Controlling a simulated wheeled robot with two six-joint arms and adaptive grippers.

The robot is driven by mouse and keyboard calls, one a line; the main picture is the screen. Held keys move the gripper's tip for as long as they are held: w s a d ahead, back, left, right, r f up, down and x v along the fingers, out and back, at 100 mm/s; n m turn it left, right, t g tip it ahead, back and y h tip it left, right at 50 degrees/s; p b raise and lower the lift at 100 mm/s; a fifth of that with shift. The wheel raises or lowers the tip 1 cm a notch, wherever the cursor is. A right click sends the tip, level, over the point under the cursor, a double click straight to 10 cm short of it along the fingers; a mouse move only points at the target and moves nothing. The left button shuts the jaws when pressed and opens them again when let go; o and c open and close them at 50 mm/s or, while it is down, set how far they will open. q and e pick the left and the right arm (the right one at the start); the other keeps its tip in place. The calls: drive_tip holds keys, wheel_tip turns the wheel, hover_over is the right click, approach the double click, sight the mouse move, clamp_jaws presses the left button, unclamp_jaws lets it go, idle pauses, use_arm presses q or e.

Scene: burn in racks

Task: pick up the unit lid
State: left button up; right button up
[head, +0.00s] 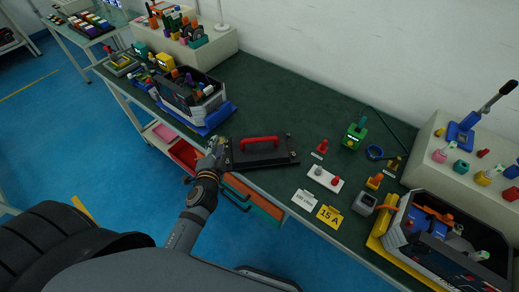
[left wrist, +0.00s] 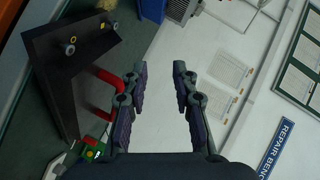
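The unit lid (head: 250,160) is a flat black plate with a red bar handle (head: 260,141), lying on the green bench top in the head view. In the left wrist view the dark lid (left wrist: 58,85) fills the left side, with its red handle (left wrist: 97,88) pointing toward the fingers. My left gripper (head: 216,150) is at the left end of the lid, near the bench's front edge. In the left wrist view its two fingers (left wrist: 157,73) are spread with nothing between them, and the handle is left of them. My right gripper is not in view.
A grey bin of parts (head: 190,98) with a blue base stands left of the lid. Right of it are a white plate with knobs (head: 324,180), a yellow "15 A" card (head: 328,216), a green device (head: 354,136) and another filled bin (head: 402,222). Bench behind the lid is clear.

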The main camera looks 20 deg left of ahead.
sight(259, 140)
use_arm(q)
drive_tip(key=d+f+m+t+h, duration=0.1)
drive_tip(key=d+f+m+h, duration=0.3)
drive_tip(key=d+m+h, duration=0.45)
drive_tip(key=shift+m+y, duration=0.25)
drive_tip(key=shift+y, duration=0.5)
drive_tip(key=x, duration=0.3)
drive_tip(key=d+x, duration=0.1)
drive_tip(key=x, duration=0.2)
drive_tip(key=shift+d+r, duration=0.15)
drive_tip(key=shift+d, duration=0.1)
drive_tip(key=shift+w+p, duration=0.3)
drive_tip(key=shift+w, duration=0.1)
drive_tip(key=x, duration=0.4)
drive_tip(key=shift+w+a, duration=0.25)
drive_tip(key=shift+w, duration=0.1)
drive_tip(key=shift+s+r, duration=0.15)
drive_tip(key=shift+c, duration=0.8)
clamp_jaws()
